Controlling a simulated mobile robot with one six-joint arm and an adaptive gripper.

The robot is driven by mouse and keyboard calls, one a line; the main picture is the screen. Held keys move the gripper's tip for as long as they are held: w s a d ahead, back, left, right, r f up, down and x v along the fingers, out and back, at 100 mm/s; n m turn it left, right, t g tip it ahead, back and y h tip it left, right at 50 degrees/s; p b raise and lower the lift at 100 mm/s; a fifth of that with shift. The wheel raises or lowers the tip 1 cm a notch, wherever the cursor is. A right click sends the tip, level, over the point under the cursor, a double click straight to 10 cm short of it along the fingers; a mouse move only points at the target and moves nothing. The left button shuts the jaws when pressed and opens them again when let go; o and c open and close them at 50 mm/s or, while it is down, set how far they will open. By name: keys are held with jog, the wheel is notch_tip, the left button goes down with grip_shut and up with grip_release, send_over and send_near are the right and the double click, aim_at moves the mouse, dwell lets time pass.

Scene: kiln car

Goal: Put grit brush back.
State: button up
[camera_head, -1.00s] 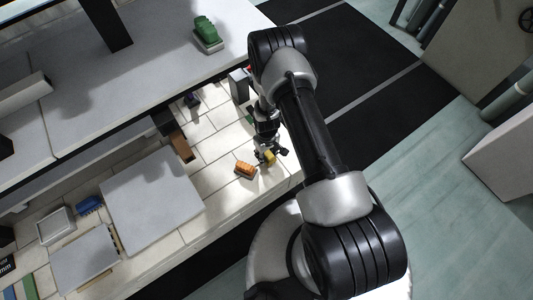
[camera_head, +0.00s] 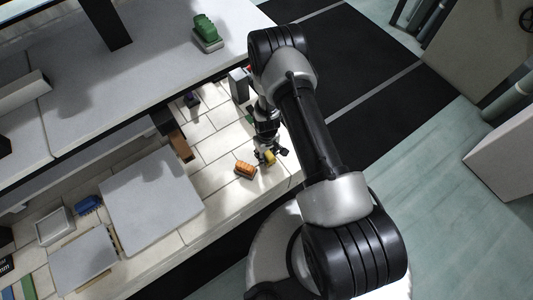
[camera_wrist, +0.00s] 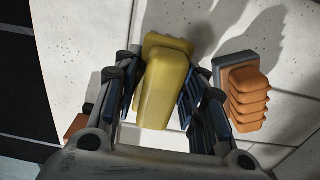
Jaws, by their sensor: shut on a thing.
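A smooth yellow block-like thing (camera_wrist: 163,90), possibly the grit brush, sits between the dark fingers of my gripper (camera_wrist: 160,100) in the wrist view. My gripper is shut on it. In the head view the yellow thing (camera_head: 269,157) shows small at the fingers of my gripper (camera_head: 269,155), over the front right part of the pale tiled deck. Its underside is hidden, so I cannot tell whether it touches the deck. A ridged orange thing with a grey base (camera_wrist: 245,95) lies just right of my gripper in the wrist view, apart from it.
The orange thing also shows in the head view (camera_head: 245,170). Grey slabs (camera_head: 150,200), a pale tray (camera_head: 55,226) and a blue thing (camera_head: 88,205) lie left on the deck. A green ridged thing (camera_head: 206,30) stands on the upper shelf. Bare tiles (camera_head: 215,145) lie behind the orange thing.

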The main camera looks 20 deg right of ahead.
jog(key=shift+f+b, duration=0.4)
jog(key=shift+f, duration=0.05)
dwell(0.3)
jog(key=o, duration=1)
jog(key=shift+r, duration=0.1)
jog(key=shift+r+p, duration=2.6)
jog(key=shift+r, duration=1.3)
